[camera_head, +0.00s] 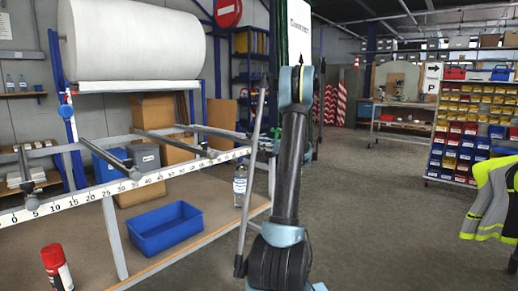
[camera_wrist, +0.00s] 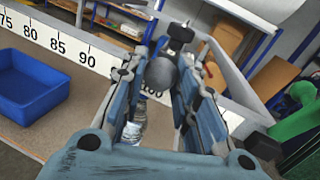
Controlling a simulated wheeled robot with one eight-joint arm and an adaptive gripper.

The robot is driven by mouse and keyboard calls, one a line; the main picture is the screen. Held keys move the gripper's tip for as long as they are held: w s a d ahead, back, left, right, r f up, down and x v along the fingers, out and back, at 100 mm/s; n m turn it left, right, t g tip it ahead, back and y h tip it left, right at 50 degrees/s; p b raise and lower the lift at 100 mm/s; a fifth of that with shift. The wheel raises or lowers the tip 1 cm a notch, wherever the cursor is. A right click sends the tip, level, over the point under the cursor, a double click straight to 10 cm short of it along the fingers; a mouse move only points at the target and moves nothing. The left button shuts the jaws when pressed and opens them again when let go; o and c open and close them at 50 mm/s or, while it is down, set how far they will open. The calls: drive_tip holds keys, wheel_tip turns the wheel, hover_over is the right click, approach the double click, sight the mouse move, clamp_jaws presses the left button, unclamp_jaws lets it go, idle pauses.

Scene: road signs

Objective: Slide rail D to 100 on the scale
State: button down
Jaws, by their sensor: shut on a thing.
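My gripper (camera_wrist: 162,68) is shut on the rounded grey knob of a rail, which I take to be rail D (camera_wrist: 160,74); no letter is readable on it. In the wrist view the knob sits between the fingers just above the "100" mark, which is partly covered. The white scale (camera_wrist: 50,40) reads 75, 80, 85 and 90 to the left; the stretch after 90 is hidden by a finger. The exact reading under the rail cannot be told. In the head view my arm covers most of this end of the scale (camera_head: 80,199).
Other dark rails (camera_head: 133,172) stand farther left along the scale. A blue bin (camera_head: 165,228) and a bottle (camera_head: 240,187) are on the lower shelf. A red spray can (camera_head: 57,268) stands at front left.

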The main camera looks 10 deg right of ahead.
drive_tip(key=c, duration=1.2)
unclamp_jaws()
drive_tip(key=v, duration=1.2)
drive_tip(key=shift+a, duration=0.1)
